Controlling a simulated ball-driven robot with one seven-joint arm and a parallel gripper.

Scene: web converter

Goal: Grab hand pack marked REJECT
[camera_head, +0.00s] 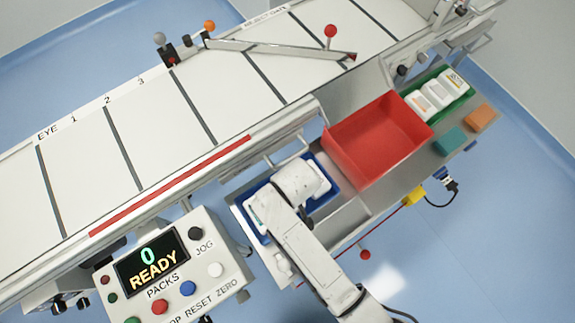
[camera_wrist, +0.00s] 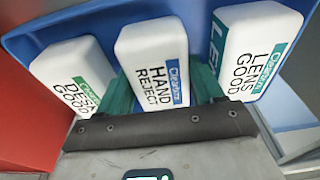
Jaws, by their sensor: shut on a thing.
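In the wrist view a white pack marked HAND REJECT (camera_wrist: 153,62), with a blue label strip, sits in the blue tray between two other packs. My gripper (camera_wrist: 160,95) has its green fingers on either side of this pack and is shut on it. A pack marked DESK GOOD (camera_wrist: 72,75) lies to the left and a pack marked LENS GOOD (camera_wrist: 256,52) to the right. In the head view my arm covers most of the blue tray (camera_head: 248,228), and the held pack is hidden there.
A red bin (camera_head: 375,140) stands right of the blue tray. A green tray (camera_head: 462,98) holds several white packs farther right, near a teal block (camera_head: 449,141) and an orange block (camera_head: 481,118). The conveyor (camera_head: 130,150) runs behind. A control panel (camera_head: 172,275) reads 0 READY.

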